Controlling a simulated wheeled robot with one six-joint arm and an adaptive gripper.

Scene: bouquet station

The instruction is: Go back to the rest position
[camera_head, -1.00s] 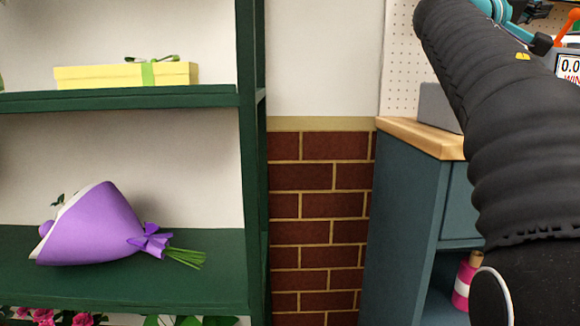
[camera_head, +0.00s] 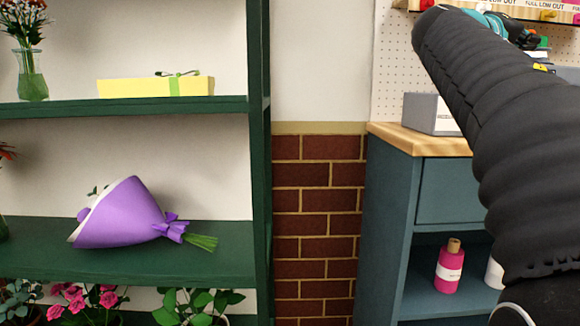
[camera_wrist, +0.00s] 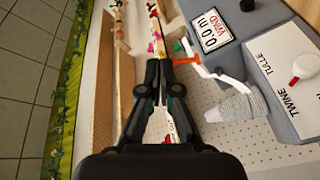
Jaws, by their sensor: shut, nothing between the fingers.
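My gripper (camera_wrist: 158,75) shows in the wrist view with its two black fingers together and nothing between them. It is over the area of a wooden rail or shelf edge with coloured items below. In the head view my black-sleeved arm fills the right side, and the gripper itself cannot be made out clearly there.
A dark green shelf (camera_head: 150,107) holds a yellow box (camera_head: 135,88) and a purple bouquet (camera_head: 125,215). A blue cabinet (camera_head: 388,225) with a wooden top stands at right, with a pink bottle (camera_head: 448,268) inside. The wrist view shows a grey box marked WIND (camera_wrist: 235,75) and a white TWINE TULLE box (camera_wrist: 285,65).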

